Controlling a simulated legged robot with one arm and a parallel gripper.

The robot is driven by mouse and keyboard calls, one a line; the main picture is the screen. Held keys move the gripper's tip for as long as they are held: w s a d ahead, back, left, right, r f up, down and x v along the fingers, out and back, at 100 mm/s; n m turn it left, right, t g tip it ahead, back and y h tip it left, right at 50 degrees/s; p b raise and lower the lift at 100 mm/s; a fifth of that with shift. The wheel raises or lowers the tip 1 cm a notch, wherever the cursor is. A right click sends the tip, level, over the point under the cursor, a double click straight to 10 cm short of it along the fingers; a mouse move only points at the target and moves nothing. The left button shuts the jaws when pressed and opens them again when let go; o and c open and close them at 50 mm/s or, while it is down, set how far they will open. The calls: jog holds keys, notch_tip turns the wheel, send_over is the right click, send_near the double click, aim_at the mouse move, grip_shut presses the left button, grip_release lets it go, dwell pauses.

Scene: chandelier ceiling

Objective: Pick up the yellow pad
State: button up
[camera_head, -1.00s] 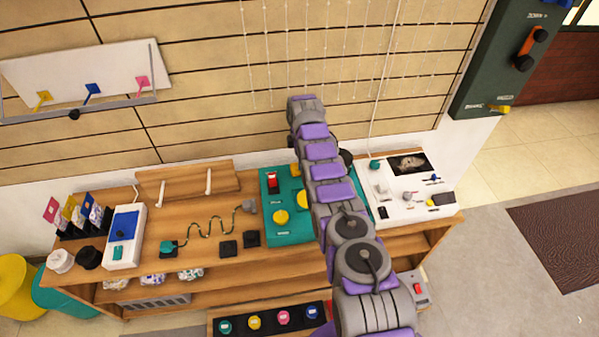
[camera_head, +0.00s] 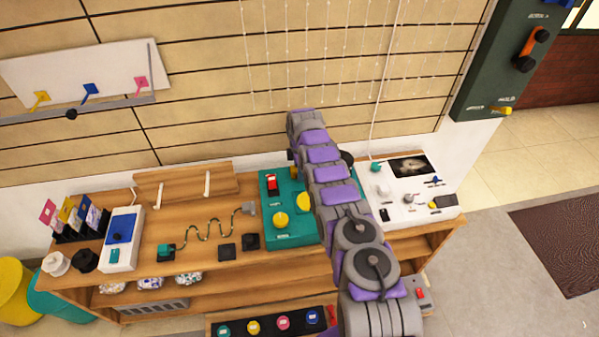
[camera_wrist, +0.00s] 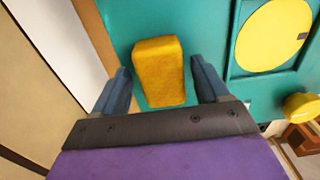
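The yellow pad (camera_wrist: 158,72) is a small, soft-looking block on the teal panel, seen in the wrist view. My gripper (camera_wrist: 165,82) is open, with one blue-grey finger on each side of the pad and visible gaps between. I cannot tell whether the fingertips are down at the pad's height. In the head view, the teal panel (camera_head: 288,240) stands on the wooden bench, and my arm covers its right part. My gripper and the pad are not clearly visible there.
A yellow disc (camera_wrist: 272,35) and a yellow knob (camera_wrist: 302,107) are to the right of the pad. A white panel (camera_head: 425,207) is right of my arm. The wooden bench (camera_head: 190,222) and slatted wall (camera_head: 210,90) bound the space.

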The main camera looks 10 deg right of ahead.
jog(key=c, duration=1)
jog(key=shift+r, duration=0.15)
notch_tip(320, 180, up, 4)
jog(key=shift+f+p, duration=0.15)
jog(key=shift+p, duration=0.55)
jog(key=shift+s+p, duration=0.45)
jog(key=shift+p, duration=0.7)
jog(key=s+p, duration=0.2)
jog(key=p, duration=0.1)
jog(key=s+p, duration=0.6)
jog(key=s, duration=0.1)
jog(key=s+r+p, duration=0.1)
jog(key=s+p, duration=0.2)
jog(key=s, duration=0.1)
jog(key=shift+r+p, duration=0.1)
jog(key=shift+p, duration=0.2)
jog(key=shift+s+p, duration=1)
jog(key=shift+s, duration=0.05)
